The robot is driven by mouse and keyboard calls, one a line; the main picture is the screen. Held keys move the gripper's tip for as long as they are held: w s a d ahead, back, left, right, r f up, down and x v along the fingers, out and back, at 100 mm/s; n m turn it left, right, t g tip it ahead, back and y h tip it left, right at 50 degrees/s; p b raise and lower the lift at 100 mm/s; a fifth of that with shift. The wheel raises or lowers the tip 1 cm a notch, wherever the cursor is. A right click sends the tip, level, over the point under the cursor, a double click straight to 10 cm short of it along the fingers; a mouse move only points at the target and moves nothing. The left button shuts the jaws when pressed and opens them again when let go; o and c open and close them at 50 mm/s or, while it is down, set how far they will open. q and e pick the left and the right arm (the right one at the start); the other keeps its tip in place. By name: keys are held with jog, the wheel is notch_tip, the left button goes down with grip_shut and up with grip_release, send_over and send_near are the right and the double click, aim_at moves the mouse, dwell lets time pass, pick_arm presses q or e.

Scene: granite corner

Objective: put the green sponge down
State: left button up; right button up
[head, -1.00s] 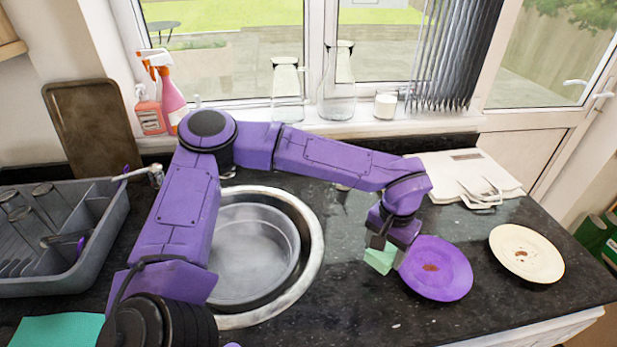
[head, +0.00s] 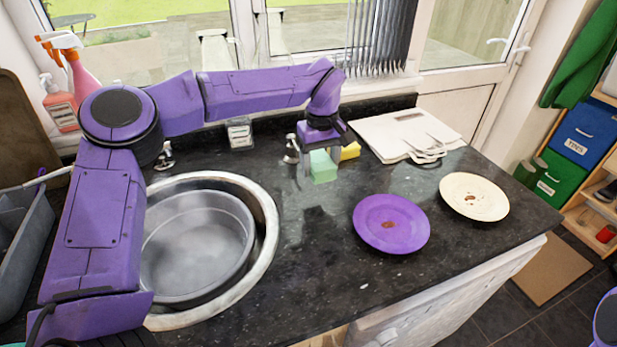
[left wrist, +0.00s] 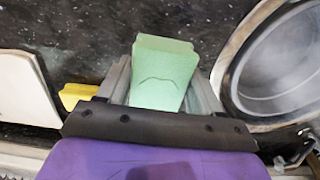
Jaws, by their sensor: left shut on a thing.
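The green sponge (head: 323,167) is a pale green block held in my left gripper (head: 318,160), over the counter between the sink and the white boards. In the left wrist view the sponge (left wrist: 163,72) sits between the two grey fingers of my left gripper (left wrist: 165,90), which are shut on it. The sponge is close to the dark counter (head: 300,240); I cannot tell whether it touches. My right gripper is not in view; only a bit of purple shows at the right edge.
A yellow sponge (head: 350,151) lies right beside the gripper. A purple plate (head: 410,235) and a cream plate (head: 487,192), both with brown stains, stand to the right. White boards (head: 385,132) lie behind. The sink's rim (head: 268,215) is to the left. Counter in front is clear.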

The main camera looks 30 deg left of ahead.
pick_arm(q)
jog(key=p, duration=0.1)
send_over(310, 190)
notch_tip(310, 190, down, 5)
jog(key=shift+s+f, duration=0.1)
jog(key=shift+s, duration=0.05)
notch_tip(310, 190, down, 3)
jog(key=shift+r+p, duration=0.15)
jog(key=shift+p, duration=0.5)
jog(key=shift+f, duration=0.25)
jog(key=shift+f, duration=0.1)
jog(key=o, duration=1)
